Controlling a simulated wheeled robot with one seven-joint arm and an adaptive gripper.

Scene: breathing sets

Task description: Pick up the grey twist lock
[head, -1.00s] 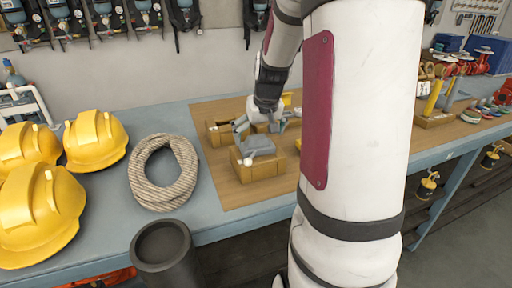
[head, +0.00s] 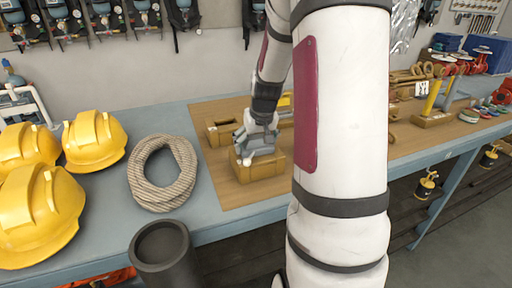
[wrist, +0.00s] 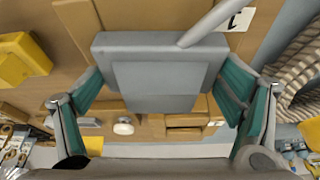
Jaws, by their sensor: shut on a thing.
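The grey twist lock (wrist: 160,75) is between my gripper's teal finger pads in the wrist view. It is a blocky grey body with a rod-like lever reaching to the upper right. My gripper (head: 257,145) is shut on it, directly over the front wooden block (head: 262,170) in the head view. There the gripper largely hides the lock, and I cannot tell whether the lock still touches the block.
Another wooden block with a slot (head: 220,130) stands just behind on the brown mat (head: 230,195). A coil of rope (head: 162,203) and yellow helmets (head: 95,140) lie to the left. A dark cylinder (head: 165,250) stands at the front edge.

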